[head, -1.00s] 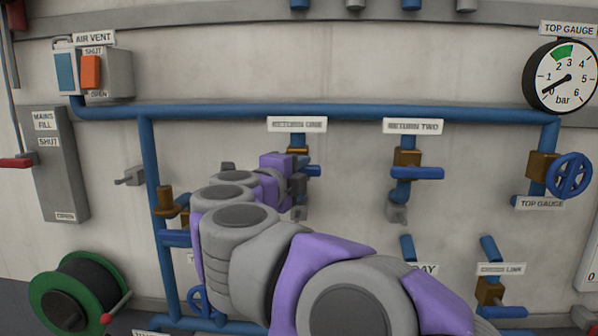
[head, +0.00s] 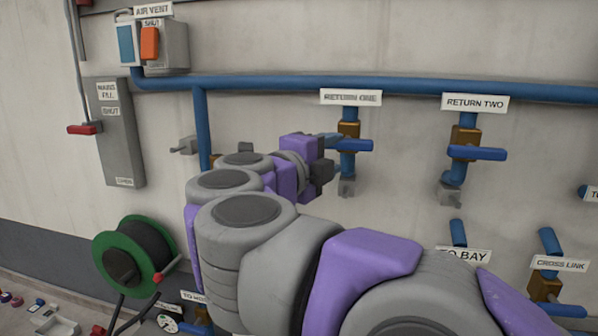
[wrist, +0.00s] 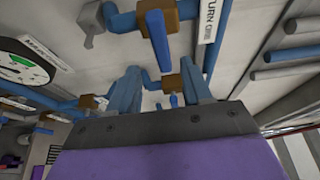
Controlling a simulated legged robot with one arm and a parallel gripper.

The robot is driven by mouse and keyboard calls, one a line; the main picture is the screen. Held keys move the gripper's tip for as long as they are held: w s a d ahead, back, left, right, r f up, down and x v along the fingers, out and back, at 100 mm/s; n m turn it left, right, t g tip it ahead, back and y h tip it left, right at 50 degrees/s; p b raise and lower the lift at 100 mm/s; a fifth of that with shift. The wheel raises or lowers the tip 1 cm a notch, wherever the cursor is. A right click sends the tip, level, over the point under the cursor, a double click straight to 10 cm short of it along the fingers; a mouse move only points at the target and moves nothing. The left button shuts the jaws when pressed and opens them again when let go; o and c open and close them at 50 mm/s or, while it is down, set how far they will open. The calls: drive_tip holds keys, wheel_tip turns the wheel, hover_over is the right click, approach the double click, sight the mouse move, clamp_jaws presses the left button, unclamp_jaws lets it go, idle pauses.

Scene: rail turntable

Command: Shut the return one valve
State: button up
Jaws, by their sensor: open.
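The return one valve (head: 349,131) has a brass body and a blue lever (head: 355,146) that appears to jut right, crosswise to its vertical pipe, under the RETURN ONE label (head: 351,97). In the wrist view the lever (wrist: 158,39) shows above and beyond my fingers, beside a label partly read as "URN ONE" (wrist: 209,20). My gripper (wrist: 163,88) is open and empty, its fingers apart, and the lever is not between them. In the head view my gripper (head: 322,168) is just left of and below the valve; its fingertips are hard to make out.
The return two valve (head: 465,138) with a similar blue lever is to the right. A blue pipe (head: 270,84) runs above. The air vent box (head: 165,45), mains fill box (head: 120,135) and green hose reel (head: 135,257) are left. The cross link valve (head: 545,286) is lower right.

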drive_tip(key=v, duration=0.9)
drive_tip(key=shift+a+b, duration=0.2)
drive_tip(key=shift+b, duration=0.25)
drive_tip(key=shift+w, duration=0.15)
